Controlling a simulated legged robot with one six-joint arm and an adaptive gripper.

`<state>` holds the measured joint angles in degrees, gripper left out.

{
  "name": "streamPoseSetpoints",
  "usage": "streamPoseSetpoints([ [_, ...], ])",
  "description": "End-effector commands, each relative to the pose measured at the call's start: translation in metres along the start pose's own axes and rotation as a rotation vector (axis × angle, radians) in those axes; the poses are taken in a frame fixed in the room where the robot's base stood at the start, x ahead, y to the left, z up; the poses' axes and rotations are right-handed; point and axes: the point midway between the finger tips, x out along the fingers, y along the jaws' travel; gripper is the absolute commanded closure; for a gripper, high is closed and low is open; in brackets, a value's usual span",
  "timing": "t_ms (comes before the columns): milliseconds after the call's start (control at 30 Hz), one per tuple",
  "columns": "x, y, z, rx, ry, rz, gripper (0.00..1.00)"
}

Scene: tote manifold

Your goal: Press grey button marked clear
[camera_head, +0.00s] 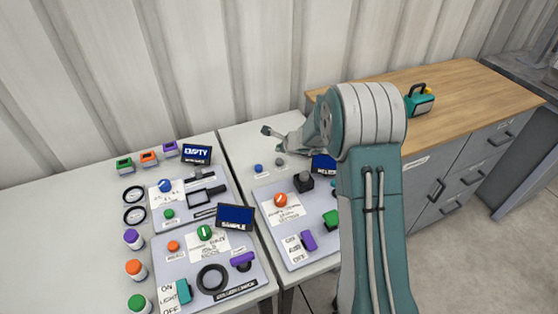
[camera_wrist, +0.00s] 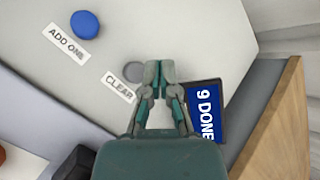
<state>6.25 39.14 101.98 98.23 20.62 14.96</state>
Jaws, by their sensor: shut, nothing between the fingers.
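The grey button (camera_wrist: 132,71) sits on the pale panel beside a white label (camera_wrist: 118,87) reading CLEAR. In the wrist view, my gripper (camera_wrist: 159,70) is shut and empty, with its fingertips just right of the grey button and overlapping its edge in the picture. I cannot tell whether they touch it. The grey button also shows in the head view (camera_head: 280,161), below the end of my arm. A blue button (camera_wrist: 85,25) labelled ADD ONE lies to the upper left in the wrist view.
A blue screen (camera_wrist: 207,112) showing "9 DONE" stands close to the right of my gripper. A black block (camera_head: 303,182), an orange knob (camera_head: 280,200) and a green button (camera_head: 331,219) are on the nearer panel. A wooden-topped cabinet (camera_head: 460,88) stands to the right.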

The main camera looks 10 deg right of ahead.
Motion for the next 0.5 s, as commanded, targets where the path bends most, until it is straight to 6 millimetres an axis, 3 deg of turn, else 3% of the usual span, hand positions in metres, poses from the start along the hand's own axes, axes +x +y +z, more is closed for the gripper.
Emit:
streamPoseSetpoints([
  [200, 0.015, 0.011, -0.013, 0.003, 0.000, 0.001, 1.00],
  [500, 0.019, 0.013, -0.015, 0.000, -0.001, -0.001, 1.00],
])
